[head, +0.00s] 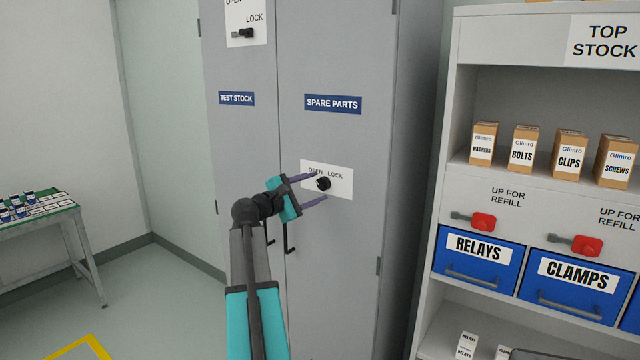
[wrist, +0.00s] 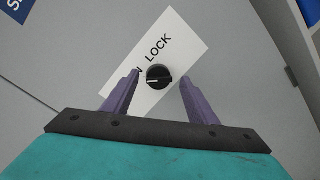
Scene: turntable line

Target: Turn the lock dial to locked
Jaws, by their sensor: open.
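The lock dial (head: 323,183) is a round black knob on a white plate (head: 342,184) marked OPEN and LOCK, on the grey cabinet door labelled SPARE PARTS. In the wrist view the dial (wrist: 158,76) shows a pale mark on its left side, towards the partly hidden OPEN word. My gripper (head: 320,186) is open, its two purple fingers pointing at the door. In the wrist view the fingers of my gripper (wrist: 158,82) stand on either side of the dial, with gaps on both sides. I cannot tell how far the tips are from the door.
A second dial (head: 243,33) is on the TEST STOCK door, upper left. Black door handles (head: 289,240) hang just below my gripper. A shelf unit (head: 455,130) with boxes and blue bins stands right. A table (head: 65,225) is at the left. Floor between is clear.

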